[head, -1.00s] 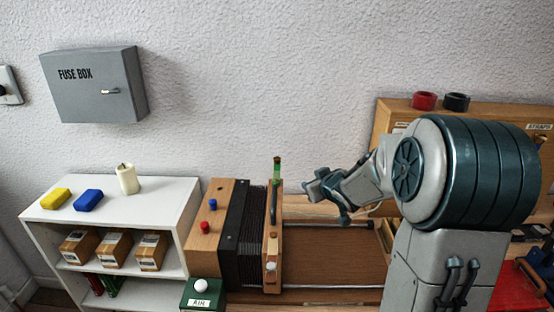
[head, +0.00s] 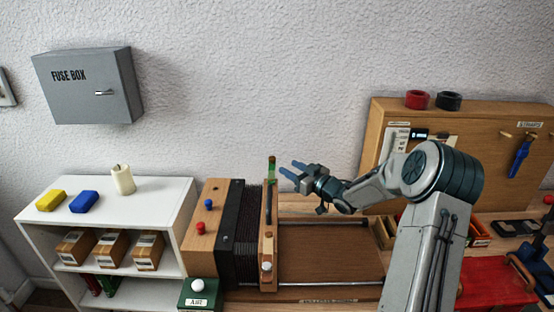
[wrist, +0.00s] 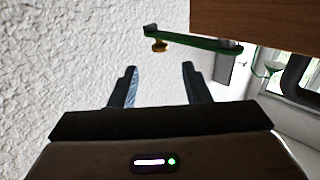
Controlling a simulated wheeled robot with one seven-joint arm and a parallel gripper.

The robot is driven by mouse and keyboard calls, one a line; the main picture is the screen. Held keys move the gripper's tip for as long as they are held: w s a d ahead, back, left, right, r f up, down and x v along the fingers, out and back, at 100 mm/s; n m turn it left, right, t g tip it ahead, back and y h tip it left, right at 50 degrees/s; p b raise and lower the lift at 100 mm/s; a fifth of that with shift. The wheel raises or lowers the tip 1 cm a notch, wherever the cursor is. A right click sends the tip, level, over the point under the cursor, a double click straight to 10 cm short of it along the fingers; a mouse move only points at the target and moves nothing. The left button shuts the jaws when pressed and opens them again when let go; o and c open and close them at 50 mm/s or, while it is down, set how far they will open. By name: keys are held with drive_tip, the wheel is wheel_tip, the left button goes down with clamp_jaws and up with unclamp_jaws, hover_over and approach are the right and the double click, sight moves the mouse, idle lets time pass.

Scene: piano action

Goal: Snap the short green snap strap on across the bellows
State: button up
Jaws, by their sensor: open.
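The short green strap (head: 271,172) stands up at the far end of the narrow wooden end board (head: 268,250), right of the black pleated bellows (head: 248,225). The bellows look pressed nearly closed between this board and the wooden block with red and blue buttons (head: 209,228). My gripper (head: 287,168) is open and empty, just right of the strap and apart from it. In the wrist view the green strap (wrist: 205,43) reaches left from the wooden part, with a brass snap (wrist: 160,46) near its free end, beyond and above my open fingers (wrist: 160,75).
A white shelf (head: 150,190) with a candle and sponges stands at the left. A green AIR box (head: 200,294) is in front. Metal rods (head: 325,283) run right of the board. A wooden pegboard (head: 380,125) stands behind my arm, with a blue strap (head: 521,155) hanging on it.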

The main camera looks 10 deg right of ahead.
sight(274, 159)
drive_tip(key=p+x, duration=0.1)
drive_tip(key=x, duration=0.6)
drive_tip(key=shift+w, duration=0.1)
drive_tip(key=shift+a, duration=0.1)
clamp_jaws()
